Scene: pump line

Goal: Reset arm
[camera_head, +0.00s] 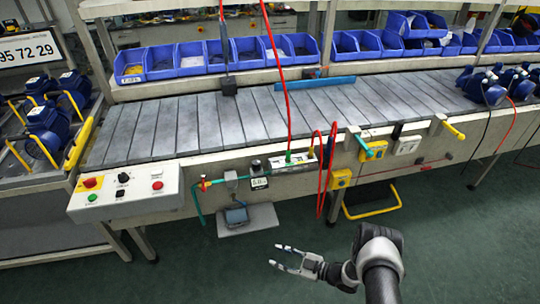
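My gripper (283,259) is in the lower middle of the head view, at the end of my grey and black arm. Its two fingers point left and are spread apart, with nothing between them. It is over the green floor, in front of the conveyor line and a little right of the grey foot plate. It touches nothing that I can see.
The slatted conveyor (200,125) runs across the middle, with blue bins (178,61) behind it. A control box (126,192) with buttons juts out at left. Red hoses (325,170) hang from the front. Blue pumps stand at far left and far right. The floor (450,250) at right is clear.

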